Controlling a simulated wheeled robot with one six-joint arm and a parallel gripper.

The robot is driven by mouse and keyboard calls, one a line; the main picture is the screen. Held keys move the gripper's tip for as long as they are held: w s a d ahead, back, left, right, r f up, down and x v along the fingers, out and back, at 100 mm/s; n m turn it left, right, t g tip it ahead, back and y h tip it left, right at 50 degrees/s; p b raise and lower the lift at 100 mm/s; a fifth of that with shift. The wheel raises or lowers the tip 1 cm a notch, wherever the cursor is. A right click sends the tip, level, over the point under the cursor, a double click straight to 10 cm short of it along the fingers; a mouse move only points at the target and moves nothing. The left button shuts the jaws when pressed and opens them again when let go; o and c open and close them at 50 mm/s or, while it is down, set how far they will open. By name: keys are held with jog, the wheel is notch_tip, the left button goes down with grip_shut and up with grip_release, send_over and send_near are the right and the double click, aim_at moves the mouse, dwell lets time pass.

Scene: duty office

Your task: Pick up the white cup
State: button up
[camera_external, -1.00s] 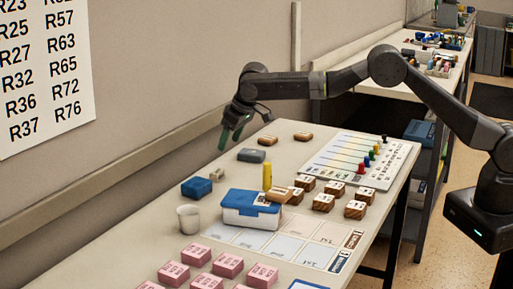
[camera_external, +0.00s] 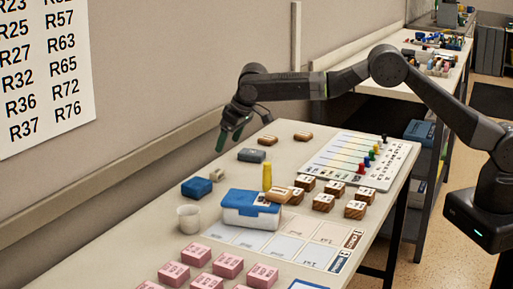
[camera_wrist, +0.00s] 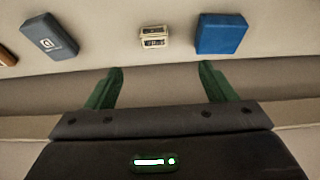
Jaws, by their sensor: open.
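The white cup (camera_external: 188,219) stands upright on the table at its left side, left of the blue-lidded white box, in the external view. It does not show in the wrist view. My gripper (camera_external: 232,138) is open and empty above the table's back edge near the wall, well behind the cup. In the wrist view its two green fingers (camera_wrist: 160,88) are spread apart with nothing between them.
A blue block (camera_external: 196,187) and a small beige block (camera_external: 217,174) lie between gripper and cup. A blue-lidded box (camera_external: 252,209), a yellow cylinder (camera_external: 267,177) and a grey-blue block (camera_external: 251,155) stand nearby. Pink blocks (camera_external: 228,265) fill the front. The wall is close behind.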

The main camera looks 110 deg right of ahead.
jog(key=w+a+r+n+t, duration=0.1)
jog(key=w+a, duration=0.2)
jog(key=a, duration=0.6)
jog(key=w+a+r+b, duration=0.1)
jog(key=w+a, duration=0.3)
jog(key=a, duration=0.6)
jog(key=w+a+r+n+t, duration=0.1)
jog(key=w+a, duration=0.2)
jog(key=a, duration=0.6)
jog(key=p, duration=0.1)
send_near(192, 208)
notch_tip(192, 208, down, 3)
jog(key=w+a, duration=0.2)
jog(key=w, duration=0.1)
jog(key=shift+d+p+x, duration=0.15)
jog(key=shift+p+x, duration=0.3)
jog(key=shift+x, duration=0.35)
jog(key=shift+d+p+x, duration=0.15)
jog(key=shift+p+x, duration=0.3)
jog(key=shift+x, duration=1.15)
jog(key=shift+s, duration=0.15)
jog(key=c, duration=1)
